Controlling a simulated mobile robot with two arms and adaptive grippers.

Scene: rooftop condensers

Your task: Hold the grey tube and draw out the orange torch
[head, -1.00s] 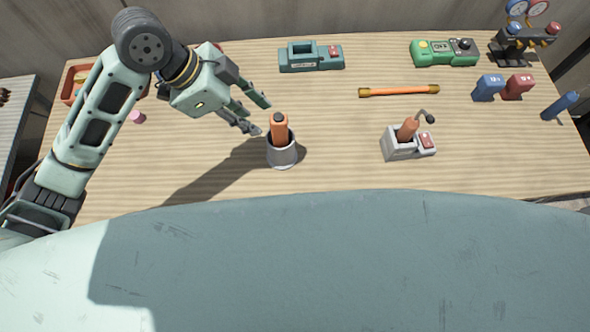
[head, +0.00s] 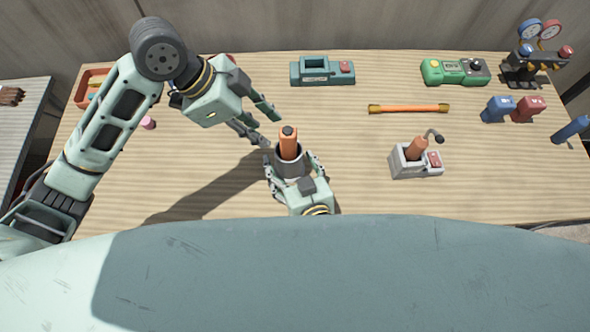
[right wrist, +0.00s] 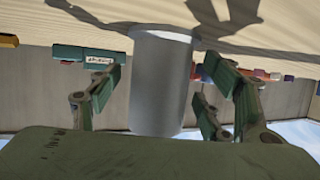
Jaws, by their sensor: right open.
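The grey tube (head: 289,165) stands upright on the bench, with the orange torch (head: 289,143) sticking up out of its open top. My right gripper (head: 293,172) is low at the tube's near side, its open fingers on either side of it. In the right wrist view the grey tube (right wrist: 160,85) stands between the open fingers (right wrist: 160,100), with gaps visible on both sides; the torch is not seen there. My left gripper (head: 273,131) is open and empty, just up and left of the torch, its fingertips apart from it.
A grey holder (head: 416,172) with an orange-handled tool stands to the right. A teal case (head: 322,80), orange rod (head: 408,109), green meter (head: 455,72), gauge set (head: 535,60) and blue and red blocks (head: 513,109) lie farther back. A pink item (head: 148,123) is left. Bench between tube and holder is clear.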

